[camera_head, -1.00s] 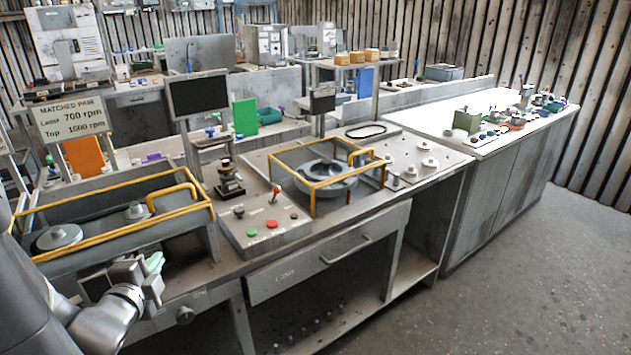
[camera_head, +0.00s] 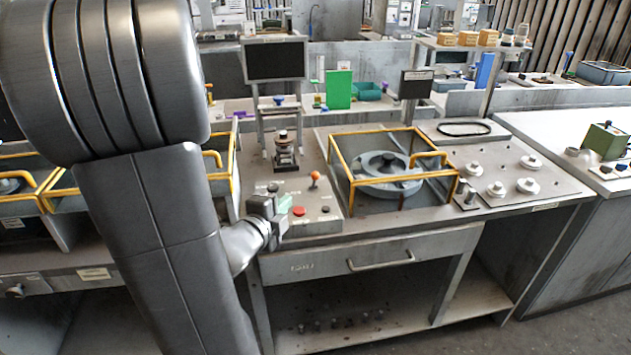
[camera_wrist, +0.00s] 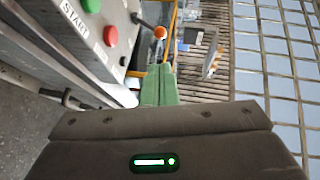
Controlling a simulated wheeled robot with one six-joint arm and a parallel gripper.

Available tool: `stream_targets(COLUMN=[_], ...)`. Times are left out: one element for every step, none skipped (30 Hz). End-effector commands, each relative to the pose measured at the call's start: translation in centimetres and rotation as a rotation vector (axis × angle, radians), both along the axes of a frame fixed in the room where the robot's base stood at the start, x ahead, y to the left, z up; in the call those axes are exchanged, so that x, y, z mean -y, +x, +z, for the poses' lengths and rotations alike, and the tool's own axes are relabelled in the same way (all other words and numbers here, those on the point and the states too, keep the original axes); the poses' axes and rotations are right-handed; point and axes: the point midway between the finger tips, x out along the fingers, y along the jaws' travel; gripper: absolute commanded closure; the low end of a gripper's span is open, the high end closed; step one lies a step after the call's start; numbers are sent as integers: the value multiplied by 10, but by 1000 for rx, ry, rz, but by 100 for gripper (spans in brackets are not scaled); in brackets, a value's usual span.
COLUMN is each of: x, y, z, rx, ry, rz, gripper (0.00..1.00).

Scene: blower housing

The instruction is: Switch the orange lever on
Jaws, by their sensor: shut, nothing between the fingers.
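The orange lever (camera_head: 315,177) stands on the grey control panel (camera_head: 320,224), its orange ball on a short stem. In the wrist view the orange ball (camera_wrist: 160,32) shows on a dark stem sticking out of the panel, just beyond my fingertips. The green fingers (camera_wrist: 158,86) also show in the wrist view, below the ball. My gripper partly hides the panel's left side.
A red button (camera_head: 299,211) sits on the panel beside my gripper. The yellow-framed blower housing (camera_head: 387,172) stands right of the lever. A dark knobbed device (camera_head: 285,152) stands behind the panel. A drawer handle (camera_head: 380,261) sticks out below the bench edge.

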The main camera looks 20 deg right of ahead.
Motion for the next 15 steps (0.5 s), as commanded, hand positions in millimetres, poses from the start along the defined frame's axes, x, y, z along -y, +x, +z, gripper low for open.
stream_targets(x=[0, 0, 0, 0, 0, 0, 1, 1, 2, 4, 5, 8, 11, 14, 19], y=[0, 0, 0, 0, 0, 0, 0, 1, 2, 3, 5, 8, 10, 12, 16], z=[0, 0, 0, 0, 0, 0, 0, 0, 0, -1, -1, -2, -3, -4, -5], rx=[0, 0, 0, 0, 0, 0, 0, 0, 0, -1, -1, -1, -1, -2, -3], ry=[0, 0, 0, 0, 0, 0, 0, 0, 0, -1, -1, -1, 0, -1, -1], rz=[0, 0, 0, 0, 0, 0, 0, -1, -1, -1, -1, -2, -3, -4, -4], gripper=[100, 100, 100, 100, 100, 100, 100, 100, 100, 100, 100, 100, 100, 100, 100])
